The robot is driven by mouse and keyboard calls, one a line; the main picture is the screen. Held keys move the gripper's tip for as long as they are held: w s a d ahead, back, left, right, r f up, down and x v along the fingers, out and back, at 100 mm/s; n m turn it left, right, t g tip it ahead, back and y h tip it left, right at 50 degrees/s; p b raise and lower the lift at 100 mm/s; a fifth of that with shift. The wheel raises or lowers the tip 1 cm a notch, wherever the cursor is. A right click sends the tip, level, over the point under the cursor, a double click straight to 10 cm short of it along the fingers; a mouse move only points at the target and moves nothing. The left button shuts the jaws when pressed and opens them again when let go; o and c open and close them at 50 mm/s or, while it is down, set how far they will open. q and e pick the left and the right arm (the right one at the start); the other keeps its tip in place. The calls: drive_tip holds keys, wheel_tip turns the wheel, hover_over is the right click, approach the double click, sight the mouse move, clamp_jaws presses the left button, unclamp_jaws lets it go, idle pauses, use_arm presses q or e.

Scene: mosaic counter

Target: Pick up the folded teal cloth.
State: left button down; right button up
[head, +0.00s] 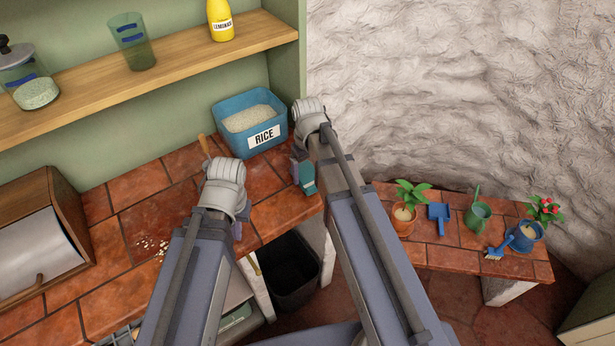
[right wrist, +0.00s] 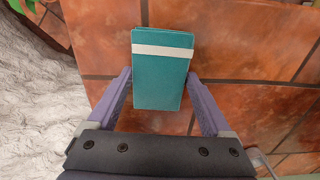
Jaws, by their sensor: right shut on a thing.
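The folded teal cloth (right wrist: 162,80) has a white band across it and sits between the two fingers of my right gripper (right wrist: 161,88) in the right wrist view. In the head view the cloth (head: 307,177) shows as a small teal patch beside my right arm, near the counter's front edge. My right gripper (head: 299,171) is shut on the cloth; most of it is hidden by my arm. My left gripper (head: 237,229) is mostly hidden under its own wrist, over the front of the counter, so its opening does not show.
A blue rice bin (head: 250,124) stands behind the cloth. A wooden handle (head: 205,146) rises behind my left wrist. Crumbs (head: 150,244) and a bread box (head: 45,235) are at left. A dark bin (head: 289,270) is below the counter. Potted plants (head: 404,214) and garden tools stand on the right ledge.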

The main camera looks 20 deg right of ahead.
sight(308, 175)
drive_tip(key=shift+c, duration=1)
use_arm(q)
drive_tip(key=shift+r, duration=0.1)
use_arm(e)
drive_tip(key=shift+r, duration=0.15)
